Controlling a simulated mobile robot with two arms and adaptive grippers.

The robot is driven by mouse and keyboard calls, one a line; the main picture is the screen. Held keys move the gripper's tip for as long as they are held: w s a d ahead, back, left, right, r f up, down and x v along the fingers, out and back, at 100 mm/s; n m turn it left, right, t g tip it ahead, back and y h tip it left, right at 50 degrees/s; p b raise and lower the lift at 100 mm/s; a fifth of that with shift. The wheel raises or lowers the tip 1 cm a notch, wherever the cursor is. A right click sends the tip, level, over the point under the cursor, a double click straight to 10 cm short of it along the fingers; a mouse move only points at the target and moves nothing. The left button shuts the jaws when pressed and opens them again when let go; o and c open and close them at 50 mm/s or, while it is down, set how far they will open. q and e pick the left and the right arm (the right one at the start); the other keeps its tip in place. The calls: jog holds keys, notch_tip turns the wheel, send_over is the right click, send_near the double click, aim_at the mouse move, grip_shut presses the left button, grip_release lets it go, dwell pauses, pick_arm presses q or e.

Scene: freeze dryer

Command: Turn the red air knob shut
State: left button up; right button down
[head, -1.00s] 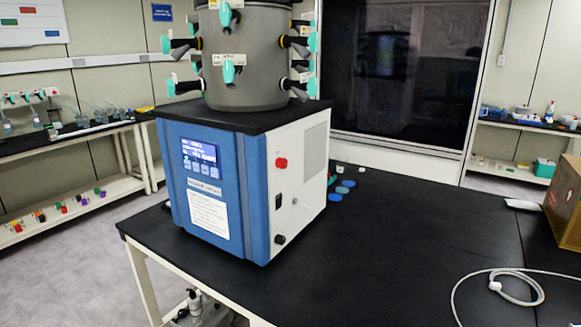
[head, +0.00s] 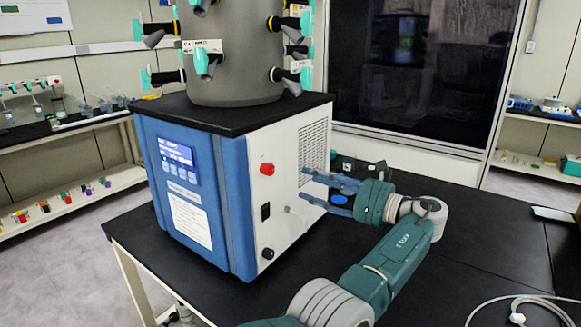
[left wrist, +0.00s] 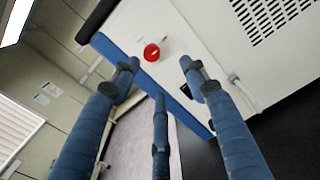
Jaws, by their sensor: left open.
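The red air knob (head: 267,169) is a small round knob on the white side panel of the blue and white freeze dryer (head: 194,195). It also shows in the left wrist view (left wrist: 151,52), above and between my spread fingers. My left gripper (head: 306,185) is open and empty, its blue fingers pointing at the side panel. In the head view it is to the right of the knob and slightly lower, apart from it. The direction in which the knob is turned is too small to tell. My right gripper is not in view.
A grey drum (head: 235,60) with several teal-handled valves stands on the dryer. A black switch (head: 265,211) and a dark round knob (head: 268,254) are lower on the panel. A white cable (head: 520,310) lies at the front right. The black bench (head: 470,235) is mostly clear on the right.

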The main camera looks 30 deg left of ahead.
aim_at(272, 170)
pick_arm(q)
jog(key=a+p, duration=0.1)
jog(key=a, duration=0.1)
jog(key=s+a+r+p, duration=0.1)
jog(key=a, duration=0.4)
jog(key=shift+s+r+p, duration=0.15)
jog(key=shift+s+p, duration=0.05)
jog(key=shift+p, duration=0.2)
jog(key=shift+w+a+f+p, duration=0.1)
jog(key=shift+w+a+p, duration=0.1)
jog(key=shift+a, duration=0.4)
jog(key=shift+w+a+f+p, duration=0.1)
jog(key=shift+w+a+p, duration=0.1)
jog(key=shift+a, duration=0.4)
jog(key=shift+s+a, duration=0.1)
jog(key=shift+a, duration=0.55)
jog(key=shift+c, duration=1.1)
jog(key=c, duration=0.9)
jog(key=o, duration=1.1)
jog(key=d, duration=0.8)
jog(key=s+d, duration=0.1)
jog(key=d, duration=0.3)
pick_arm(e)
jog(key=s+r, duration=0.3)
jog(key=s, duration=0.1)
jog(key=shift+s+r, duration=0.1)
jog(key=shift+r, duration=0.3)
